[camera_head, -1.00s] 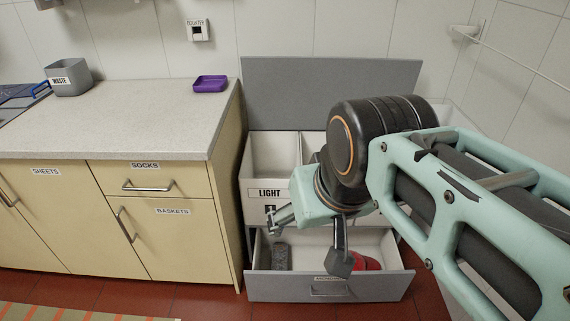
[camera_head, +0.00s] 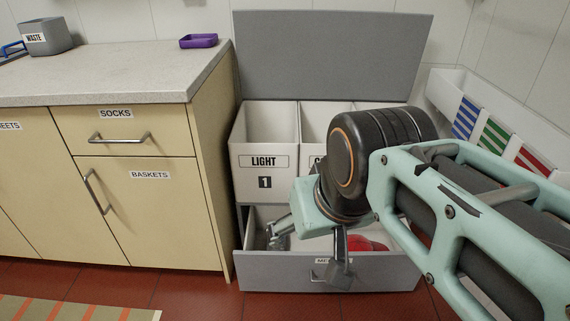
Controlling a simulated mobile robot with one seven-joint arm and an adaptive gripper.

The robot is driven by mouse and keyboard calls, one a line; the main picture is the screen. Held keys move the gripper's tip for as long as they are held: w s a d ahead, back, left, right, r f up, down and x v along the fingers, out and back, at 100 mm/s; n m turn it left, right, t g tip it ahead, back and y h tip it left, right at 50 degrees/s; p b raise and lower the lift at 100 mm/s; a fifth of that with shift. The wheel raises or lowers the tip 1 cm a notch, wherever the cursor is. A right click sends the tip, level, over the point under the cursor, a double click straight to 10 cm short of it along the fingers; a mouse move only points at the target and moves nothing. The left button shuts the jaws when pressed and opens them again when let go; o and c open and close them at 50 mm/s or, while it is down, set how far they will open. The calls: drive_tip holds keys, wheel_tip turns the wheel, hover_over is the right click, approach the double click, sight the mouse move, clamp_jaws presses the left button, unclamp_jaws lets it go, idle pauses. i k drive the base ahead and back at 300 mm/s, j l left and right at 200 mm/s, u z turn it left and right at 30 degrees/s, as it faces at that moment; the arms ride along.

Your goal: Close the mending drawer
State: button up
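The grey mending drawer (camera_head: 272,274) stands pulled out at the bottom of the grey hamper unit. A red thing (camera_head: 368,243) lies inside on the right. My gripper (camera_head: 309,258) hangs over the drawer with its fingers spread wide and nothing visible between them. The left finger is over the drawer's inside, and the right finger overlaps the front panel and part of its handle (camera_head: 318,276). I cannot tell whether it touches.
White bins, one labelled LIGHT (camera_head: 264,160), sit above the drawer under the raised grey lid (camera_head: 330,55). A beige cabinet (camera_head: 150,215) stands close on the left. A white trough with striped cloths (camera_head: 495,135) is at right. Red floor lies in front.

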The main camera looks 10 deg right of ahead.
sight(302, 267)
drive_tip(key=i+l, duration=0.15)
drive_tip(key=l, duration=0.25)
drive_tip(key=i+l, duration=0.15)
drive_tip(key=l, duration=0.25)
drive_tip(key=i+l, duration=0.15)
drive_tip(key=l, duration=0.25)
drive_tip(key=z, duration=1.25)
